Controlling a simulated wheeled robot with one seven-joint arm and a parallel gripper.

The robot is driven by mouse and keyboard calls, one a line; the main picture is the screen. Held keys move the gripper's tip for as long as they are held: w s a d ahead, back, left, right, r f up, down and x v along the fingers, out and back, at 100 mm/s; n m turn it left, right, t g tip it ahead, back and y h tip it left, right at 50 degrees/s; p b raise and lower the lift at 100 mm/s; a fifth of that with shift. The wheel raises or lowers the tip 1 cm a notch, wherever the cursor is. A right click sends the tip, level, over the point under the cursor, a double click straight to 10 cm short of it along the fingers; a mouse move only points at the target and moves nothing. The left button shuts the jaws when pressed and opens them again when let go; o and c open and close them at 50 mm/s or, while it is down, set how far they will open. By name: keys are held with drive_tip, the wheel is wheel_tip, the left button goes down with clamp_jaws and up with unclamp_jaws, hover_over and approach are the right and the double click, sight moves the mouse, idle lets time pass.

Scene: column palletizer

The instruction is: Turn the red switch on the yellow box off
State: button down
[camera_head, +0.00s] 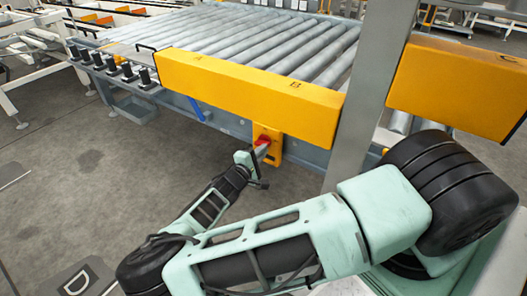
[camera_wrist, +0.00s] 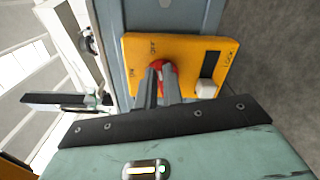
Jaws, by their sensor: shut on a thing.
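The yellow box (camera_head: 272,152) is fixed to the grey frame below the long yellow beam. It fills the middle of the wrist view (camera_wrist: 205,48), with lettering near its edge and around the switch. The red switch (camera_wrist: 168,68) sits on its face; it also shows in the head view (camera_head: 263,141). My gripper (camera_wrist: 158,75) is at the switch, its two grey fingers shut on it, one on each side. The fingers hide part of the switch, so its exact angle is hard to read. In the head view my gripper (camera_head: 259,153) meets the box from the lower left.
A roller conveyor (camera_head: 250,38) stands behind the yellow beam (camera_head: 245,92). A grey post (camera_head: 365,95) rises right of the box, with another yellow beam (camera_head: 460,85) beyond it. A black part and a white knob (camera_wrist: 206,88) are beside the switch.

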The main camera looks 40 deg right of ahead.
drive_tip(key=d+m, duration=0.1)
drive_tip(key=s+d+m, duration=0.1)
drive_tip(key=shift+s+m+g+h, duration=0.1)
drive_tip(key=shift+m+g+h, duration=0.2)
drive_tip(key=shift+m, duration=0.1)
drive_tip(key=shift+f+m, duration=0.15)
drive_tip(key=shift+m, duration=0.25)
drive_tip(key=shift+s+f, duration=0.1)
drive_tip(key=c, duration=1.5)
unclamp_jaws()
drive_tip(key=shift+d, duration=0.2)
drive_tip(key=shift+w+r, duration=0.2)
drive_tip(key=shift+r, duration=0.05)
drive_tip(key=v, duration=0.6)
drive_tip(key=p+v, duration=0.1)
drive_tip(key=v, duration=1.1)
drive_tip(key=shift+s+a+f+p, duration=0.3)
drive_tip(key=shift+s+p, duration=0.05)
drive_tip(key=shift+p, duration=0.05)
